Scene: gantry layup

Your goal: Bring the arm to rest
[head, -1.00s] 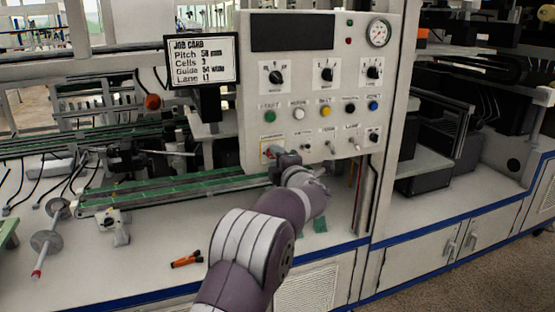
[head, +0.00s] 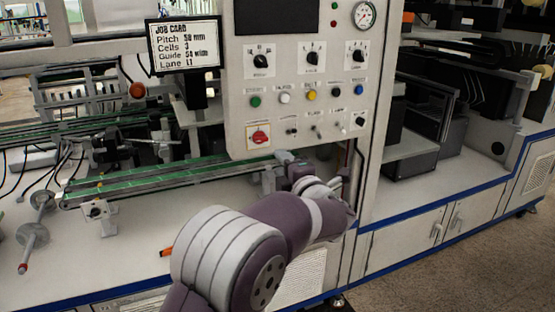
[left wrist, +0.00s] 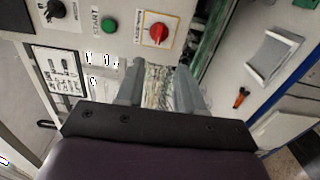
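My left arm reaches up from the bottom of the head view to the control panel's lower edge. My left gripper (head: 284,158) is just below the panel, right of and below the red rotary switch (head: 259,136), apart from it. In the left wrist view the two grey fingers (left wrist: 159,72) stand apart with nothing between them; the red switch (left wrist: 157,34) shows beyond them. My right gripper is in neither view.
The control panel (head: 236,95) has knobs and coloured buttons. A job card screen (head: 185,45) hangs left of it. A green-belted conveyor (head: 170,180) runs below. An orange-handled tool (head: 166,252) lies on the white bench, partly behind my arm.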

